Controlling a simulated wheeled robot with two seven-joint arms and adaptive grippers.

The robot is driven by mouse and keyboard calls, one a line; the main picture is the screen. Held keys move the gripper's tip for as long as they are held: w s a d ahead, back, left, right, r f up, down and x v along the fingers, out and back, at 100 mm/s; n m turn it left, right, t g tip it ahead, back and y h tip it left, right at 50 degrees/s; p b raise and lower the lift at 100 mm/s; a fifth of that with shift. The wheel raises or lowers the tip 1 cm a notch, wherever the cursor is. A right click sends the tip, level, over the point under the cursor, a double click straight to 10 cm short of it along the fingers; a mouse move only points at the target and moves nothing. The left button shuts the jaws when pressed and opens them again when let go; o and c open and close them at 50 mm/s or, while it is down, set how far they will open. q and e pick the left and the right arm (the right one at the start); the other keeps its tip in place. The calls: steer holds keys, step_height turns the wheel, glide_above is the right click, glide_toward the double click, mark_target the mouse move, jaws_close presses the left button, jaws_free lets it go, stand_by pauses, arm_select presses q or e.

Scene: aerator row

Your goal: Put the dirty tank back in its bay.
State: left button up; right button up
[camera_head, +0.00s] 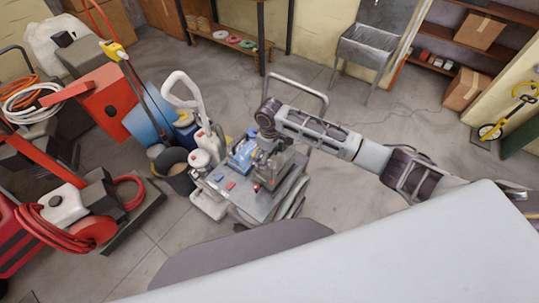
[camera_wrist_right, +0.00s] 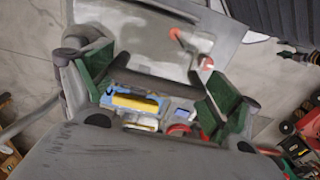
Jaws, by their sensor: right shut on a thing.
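My right gripper (camera_head: 268,160) reaches in from the right over a grey cart (camera_head: 257,208). In the right wrist view, its green-padded fingers (camera_wrist_right: 158,87) are apart, with a dark grey bar-like part between them. The gripper is shut on this part, which looks like the dirty tank's grip, but the tank's body is mostly hidden. A white upright cleaning machine (camera_head: 204,140) with a loop handle stands at the cart's left. I cannot make out the tank's bay. My left gripper is out of view.
A blue item (camera_head: 243,156) and small red blocks (camera_head: 230,185) are on the cart near the gripper. A dark bucket (camera_head: 176,172) and a red hose machine (camera_head: 75,215) stand to the left. The floor behind and right of the cart is open.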

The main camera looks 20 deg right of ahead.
steer(key=shift+f, duration=1)
stand_by(1.3)
steer(key=o, duration=1.5)
steer(key=shift+o, duration=0.2)
steer(key=shift+r, duration=5.95)
